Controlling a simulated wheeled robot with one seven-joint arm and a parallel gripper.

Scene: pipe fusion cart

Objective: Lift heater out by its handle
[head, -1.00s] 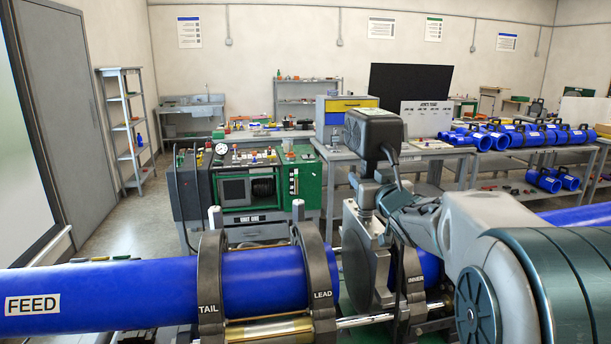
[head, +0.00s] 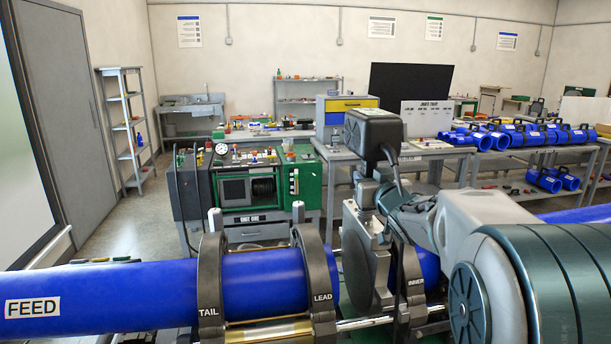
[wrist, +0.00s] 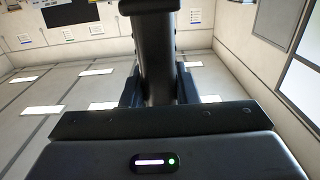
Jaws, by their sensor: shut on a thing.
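The heater is a grey round plate (head: 366,265) standing upright between the LEAD clamp (head: 318,285) and the INNER clamp (head: 411,290). Its stem rises to a black box (head: 374,128) on top. My gripper (head: 368,190) is on the handle, below the box and above the plate. In the wrist view the dark handle (wrist: 157,65) stands between the two fingers of my gripper (wrist: 158,92), which are shut on it. The plate's lower edge is hidden or out of clear sight, so I cannot tell whether it touches anything below.
The blue FEED pipe (head: 110,292) runs through the TAIL clamp (head: 211,285) at left. Another blue pipe end (head: 429,266) lies right of the plate. A green control unit (head: 250,178) stands behind. The space above the black box is free.

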